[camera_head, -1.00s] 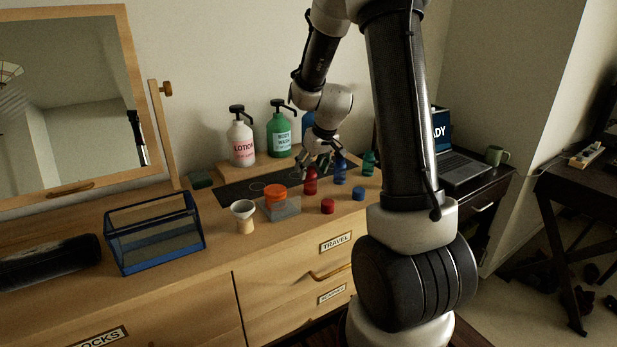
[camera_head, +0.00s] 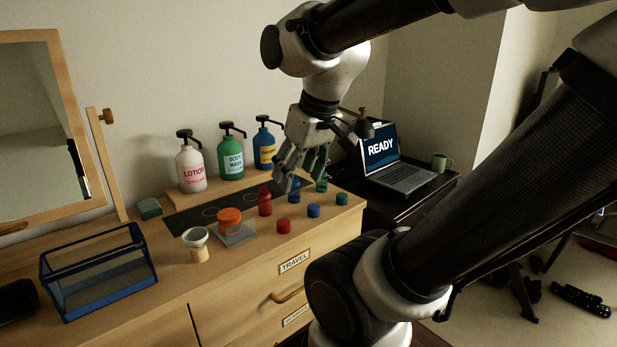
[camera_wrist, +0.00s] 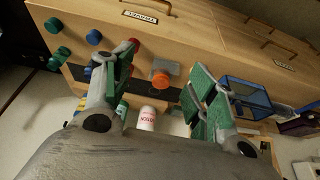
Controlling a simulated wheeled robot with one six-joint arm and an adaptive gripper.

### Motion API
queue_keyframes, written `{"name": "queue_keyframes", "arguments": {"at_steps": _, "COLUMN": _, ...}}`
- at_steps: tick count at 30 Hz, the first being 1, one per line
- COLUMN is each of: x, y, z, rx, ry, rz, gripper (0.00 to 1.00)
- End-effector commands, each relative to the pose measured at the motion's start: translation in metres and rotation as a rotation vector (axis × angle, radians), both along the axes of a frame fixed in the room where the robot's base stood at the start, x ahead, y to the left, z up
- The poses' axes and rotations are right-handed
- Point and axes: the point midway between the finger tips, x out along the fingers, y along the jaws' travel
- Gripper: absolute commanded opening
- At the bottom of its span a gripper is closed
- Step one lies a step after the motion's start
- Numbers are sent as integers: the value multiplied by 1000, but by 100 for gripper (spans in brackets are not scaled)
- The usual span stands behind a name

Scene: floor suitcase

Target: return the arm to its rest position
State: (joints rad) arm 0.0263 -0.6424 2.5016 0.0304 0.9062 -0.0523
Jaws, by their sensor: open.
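My gripper (camera_head: 297,178) is open, with nothing between its fingers. In the head view it hangs over the right part of the dresser top and partly covers the blue bottle (camera_head: 294,193) and green bottle (camera_head: 321,184); I cannot tell its exact height. The red bottle (camera_head: 265,203) stands just left of it. In the wrist view my spread fingers (camera_wrist: 165,72) frame the orange-lidded jar (camera_wrist: 160,78) and the white lotion bottle (camera_wrist: 147,118), both apart from them. My forearm spans the upper right of the head view.
Red (camera_head: 284,227), blue (camera_head: 313,211) and green caps (camera_head: 341,199) lie near the dresser's front edge. Pump bottles stand behind, including green body wash (camera_head: 230,160). A funnel (camera_head: 197,237) and blue-framed bin (camera_head: 110,295) are left. A laptop (camera_head: 405,178) and mug (camera_head: 441,162) are right.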

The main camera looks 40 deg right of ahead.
Motion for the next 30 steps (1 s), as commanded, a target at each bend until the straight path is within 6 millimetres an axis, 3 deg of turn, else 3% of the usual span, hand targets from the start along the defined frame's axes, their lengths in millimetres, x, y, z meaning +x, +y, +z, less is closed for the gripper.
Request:
{"name": "queue_keyframes", "arguments": {"at_steps": 3, "x": -26, "y": 1, "z": -1, "rx": -5, "ry": 0, "rz": -9, "gripper": 57}}
{"name": "queue_keyframes", "arguments": {"at_steps": 6, "x": -34, "y": 1, "z": -2, "rx": -8, "ry": 2, "rz": -16, "gripper": 57}}
{"name": "queue_keyframes", "arguments": {"at_steps": 30, "x": -35, "y": 1, "z": -2, "rx": -7, "ry": 2, "rz": -17, "gripper": 57}}
